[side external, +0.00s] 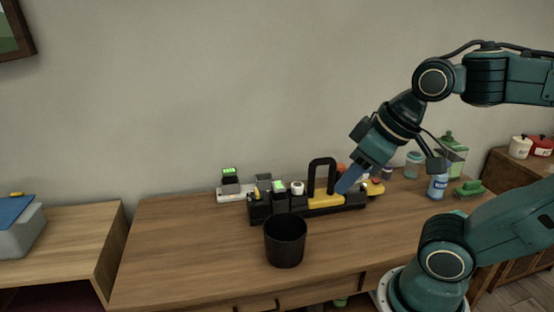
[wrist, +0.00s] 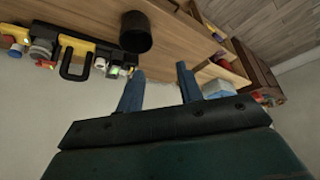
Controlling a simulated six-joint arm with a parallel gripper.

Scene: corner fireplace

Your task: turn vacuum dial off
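A dark bench unit (side external: 284,209) stands on the wooden desk. It carries a yellow block (side external: 325,201), a tall black handle (side external: 311,178), a white round knob (side external: 297,187) and small boxes with green lit displays (side external: 279,186). I cannot tell for certain which part is the vacuum dial. My gripper (side external: 347,183) is tilted down beside the black handle, on its right; contact cannot be told. In the wrist view my gripper (wrist: 160,69) has its two blue fingers apart with nothing between them. The handle (wrist: 73,58) shows upper left there, away from the fingers.
A black cup (side external: 285,241) stands in front of the unit. A white device with a green display (side external: 229,179) is behind it. Jars and bottles (side external: 438,184) and a green object (side external: 469,188) are at right. The left desk area is clear.

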